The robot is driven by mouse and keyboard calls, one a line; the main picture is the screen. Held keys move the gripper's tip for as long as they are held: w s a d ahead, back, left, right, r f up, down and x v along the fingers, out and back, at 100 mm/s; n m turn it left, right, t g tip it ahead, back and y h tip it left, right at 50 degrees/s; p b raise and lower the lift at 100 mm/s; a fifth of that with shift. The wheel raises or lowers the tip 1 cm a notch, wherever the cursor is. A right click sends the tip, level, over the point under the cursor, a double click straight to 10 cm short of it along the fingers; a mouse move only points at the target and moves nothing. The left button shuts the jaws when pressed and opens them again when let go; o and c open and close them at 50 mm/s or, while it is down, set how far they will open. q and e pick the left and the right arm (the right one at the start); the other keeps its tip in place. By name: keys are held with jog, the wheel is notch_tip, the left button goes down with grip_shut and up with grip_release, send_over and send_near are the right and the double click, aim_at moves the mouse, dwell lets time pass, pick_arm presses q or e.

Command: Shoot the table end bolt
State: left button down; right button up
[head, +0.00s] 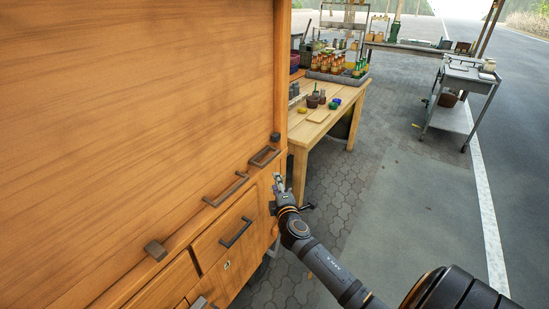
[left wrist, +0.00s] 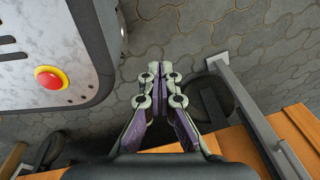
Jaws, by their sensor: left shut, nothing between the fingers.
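A large wooden cabinet (head: 130,110) fills the left of the head view. My right gripper (head: 277,180) is at the cabinet's right end, close against its front face. It is small there, and I cannot tell whether its fingers are apart or what they touch. A small dark fitting (head: 272,208) sits on the cabinet beside this gripper; I cannot tell whether it is the table end bolt. My left gripper (left wrist: 158,72) shows in the left wrist view with its fingertips together and nothing between them, above grey paving. The left arm is not visible in the head view.
Dark bar handles (head: 236,232) and a square dark block (head: 155,250) stick out from the cabinet. A wooden table (head: 318,122) with bottles and pots stands beyond it. A metal cart (head: 462,90) is at right. Open paving (head: 345,185) lies between. A metal bar (left wrist: 245,105) is right of my left gripper.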

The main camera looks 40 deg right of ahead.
aim_at(271, 160)
jog(key=shift+t, duration=0.4)
jog(key=w+d+r, duration=0.1)
jog(key=w, duration=0.2)
jog(key=w+d+r, duration=0.1)
jog(key=w, duration=0.2)
jog(key=w+d+r, duration=0.1)
jog(key=w, duration=0.1)
jog(key=shift+w+d+r, duration=0.25)
jog(key=shift+w, duration=0.15)
jog(key=shift+w+d, duration=0.25)
jog(key=shift+w, duration=0.35)
pick_arm(q)
jog(key=shift+s+f, duration=0.15)
jog(key=shift+s, duration=0.2)
jog(key=shift+s, duration=0.15)
pick_arm(e)
grip_shut()
pick_arm(q)
jog(key=shift+a+f, duration=0.1)
